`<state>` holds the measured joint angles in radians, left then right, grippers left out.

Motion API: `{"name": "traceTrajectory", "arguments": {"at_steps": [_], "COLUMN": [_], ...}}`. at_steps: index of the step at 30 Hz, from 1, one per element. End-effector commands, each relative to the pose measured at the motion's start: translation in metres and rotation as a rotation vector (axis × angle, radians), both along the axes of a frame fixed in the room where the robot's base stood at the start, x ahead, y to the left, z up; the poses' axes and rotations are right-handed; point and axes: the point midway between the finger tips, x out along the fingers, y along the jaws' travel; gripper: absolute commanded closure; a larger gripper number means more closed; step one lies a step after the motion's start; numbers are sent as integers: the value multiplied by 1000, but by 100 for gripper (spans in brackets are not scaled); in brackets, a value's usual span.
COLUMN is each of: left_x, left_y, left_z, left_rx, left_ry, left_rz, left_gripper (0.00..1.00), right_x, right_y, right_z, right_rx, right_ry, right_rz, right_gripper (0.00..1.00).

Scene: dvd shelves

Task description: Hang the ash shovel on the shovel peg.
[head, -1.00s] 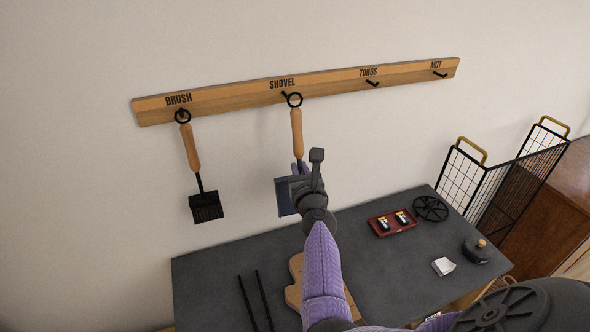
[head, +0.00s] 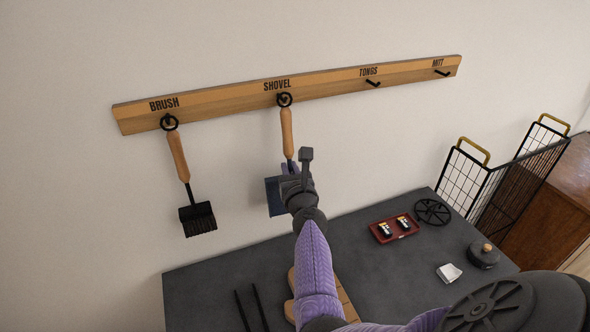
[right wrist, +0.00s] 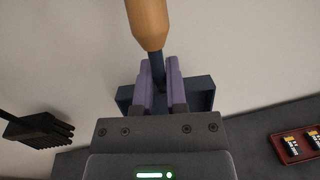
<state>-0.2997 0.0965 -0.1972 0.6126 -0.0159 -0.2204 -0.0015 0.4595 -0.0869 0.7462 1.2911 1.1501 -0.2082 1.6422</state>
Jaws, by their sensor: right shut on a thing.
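The ash shovel (head: 287,133) has a wooden handle, a black ring at its top and a dark blue pan. It hangs upright in front of the wall, with its ring at the peg (head: 281,97) under the word SHOVEL. Whether the ring is around the peg or just in front of it I cannot tell. My right gripper (head: 290,170) is shut on the shovel's shaft below the handle. The right wrist view shows the fingers (right wrist: 160,88) on either side of the blue shaft, under the wooden handle (right wrist: 147,22). My left gripper is not in view.
A brush (head: 178,157) hangs at the BRUSH peg to the left. The TONGS peg (head: 373,83) and MITT peg (head: 442,72) are bare. The dark table (head: 215,285) below holds a red tray (head: 378,236), a black trivet (head: 432,211) and a lidded pot (head: 483,257). A wire screen (head: 490,185) stands right.

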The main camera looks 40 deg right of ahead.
Motion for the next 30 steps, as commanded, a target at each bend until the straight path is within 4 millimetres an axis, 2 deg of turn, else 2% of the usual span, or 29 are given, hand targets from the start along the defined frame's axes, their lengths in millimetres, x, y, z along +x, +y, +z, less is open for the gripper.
{"name": "traceTrajectory", "arguments": {"at_steps": [14,15,21,30], "left_x": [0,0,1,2], "left_y": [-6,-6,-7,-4], "left_z": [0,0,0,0], "left_rx": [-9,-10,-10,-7], "left_ry": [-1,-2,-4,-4], "left_rz": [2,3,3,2], "left_gripper": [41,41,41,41], "right_x": [1,1,0,1], "right_y": [0,0,0,2], "right_z": [1,1,1,0], "right_rx": [-1,-1,0,0], "right_ry": [-2,-2,-1,0], "right_rz": [0,0,0,1], "right_gripper": [100,82,43,43]}}
